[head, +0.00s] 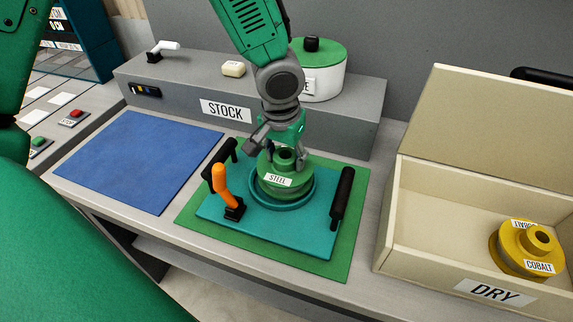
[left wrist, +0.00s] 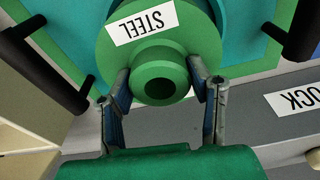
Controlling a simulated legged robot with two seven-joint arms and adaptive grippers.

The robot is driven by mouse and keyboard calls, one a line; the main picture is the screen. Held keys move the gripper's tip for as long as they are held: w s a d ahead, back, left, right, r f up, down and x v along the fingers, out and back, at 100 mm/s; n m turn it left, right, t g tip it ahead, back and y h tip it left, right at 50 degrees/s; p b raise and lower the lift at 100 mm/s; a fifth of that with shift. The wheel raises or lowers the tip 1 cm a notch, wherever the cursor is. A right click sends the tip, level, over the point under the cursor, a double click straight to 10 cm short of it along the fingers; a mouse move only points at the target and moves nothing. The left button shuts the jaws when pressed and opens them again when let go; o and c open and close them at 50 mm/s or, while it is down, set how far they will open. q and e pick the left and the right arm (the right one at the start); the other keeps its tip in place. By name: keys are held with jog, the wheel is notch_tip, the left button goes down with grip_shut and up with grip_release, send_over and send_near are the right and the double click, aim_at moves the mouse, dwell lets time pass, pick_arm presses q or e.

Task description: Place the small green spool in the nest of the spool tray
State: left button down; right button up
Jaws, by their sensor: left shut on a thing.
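The small green spool (head: 284,175), labelled STEEL, sits over the round nest of the teal spool tray (head: 300,240). It looks roughly upright; I cannot tell whether it rests fully on the nest floor. My left gripper (head: 284,150) comes from above and behind and is shut on the spool's hub. In the left wrist view the gripper (left wrist: 160,85) has a finger on each side of the green spool's hub (left wrist: 125,55). The tray has an orange lever (head: 223,187) at its left and black handles on both sides. My right gripper is not in view.
The tray stands on a green mat (head: 340,262). A blue mat (head: 135,160) at left is bare. A cream DRY box (head: 415,225) with a raised lid holds a yellow COBALT spool (head: 525,250). A grey STOCK ledge (head: 180,100) with a green-lidded pot (head: 318,75) stands behind.

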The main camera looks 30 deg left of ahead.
pick_arm(q)
jog(key=shift+a+f, duration=0.3)
jog(key=shift+f, duration=0.35)
jog(key=shift+a+f, duration=0.25)
jog(key=shift+f, duration=0.35)
jog(key=shift+a, duration=0.25)
jog(key=c, duration=0.8)
grip_release()
jog(key=shift+d+r, duration=0.1)
jog(key=shift+d, duration=0.45)
jog(key=shift+r, duration=0.15)
jog(key=r, duration=0.4)
jog(key=s+r+p, duration=0.1)
jog(key=r, duration=0.2)
jog(key=r+p, duration=0.1)
jog(key=r, duration=0.3)
jog(key=shift+s+r, duration=0.2)
jog(key=shift+r, duration=0.15)
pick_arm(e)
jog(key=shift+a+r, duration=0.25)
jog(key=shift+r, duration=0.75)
pick_arm(q)
jog(key=shift+a+f, duration=0.1)
jog(key=shift+a, duration=0.1)
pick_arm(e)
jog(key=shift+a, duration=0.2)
